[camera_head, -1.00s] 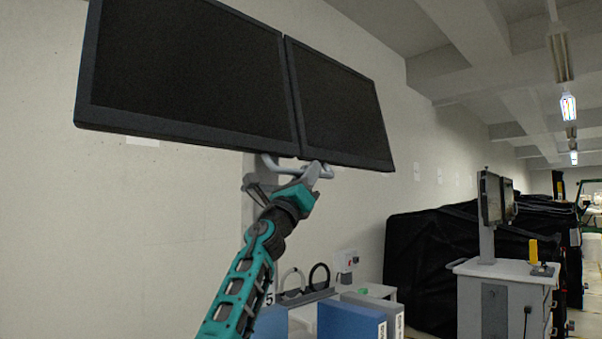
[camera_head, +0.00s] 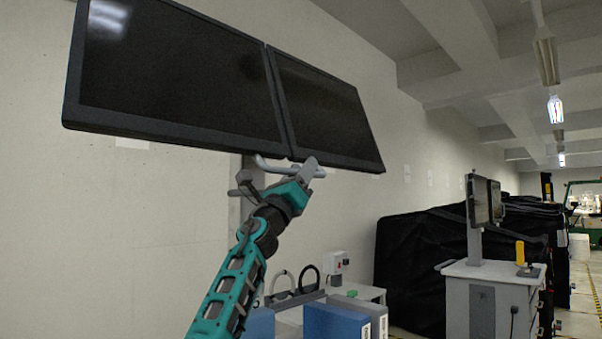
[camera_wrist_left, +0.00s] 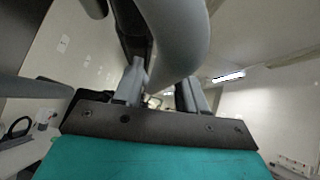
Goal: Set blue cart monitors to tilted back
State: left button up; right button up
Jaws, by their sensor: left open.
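Two dark monitors, the left one (camera_head: 180,75) and the right one (camera_head: 325,110), hang side by side above the blue cart parts (camera_head: 335,322). Their screens face me, and a lamp reflection shows at the left screen's upper left. A grey tube handle (camera_head: 272,168) sits under their inner lower edges. My left gripper (camera_head: 308,170) is at the handle's right end, just below the right monitor. In the left wrist view the handle (camera_wrist_left: 180,40) looms large and curves down toward the open fingers (camera_wrist_left: 160,95). I cannot tell whether they touch it. My right gripper is out of view.
A second cart (camera_head: 490,285) with a white top and its own monitors (camera_head: 480,200) stands at the right. Black covered equipment (camera_head: 410,265) stands behind it. A pale wall (camera_head: 150,220) runs close behind the monitors. Floor is free at far right.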

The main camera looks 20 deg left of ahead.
pick_arm(q)
jog(key=shift+a+f, duration=0.1)
jog(key=shift+s+a+f, duration=0.15)
jog(key=shift+s+f, duration=0.1)
jog(key=shift+s, duration=0.05)
jog(key=d+p+v, duration=0.1)
jog(key=v, duration=1.1)
jog(key=shift+a, duration=0.3)
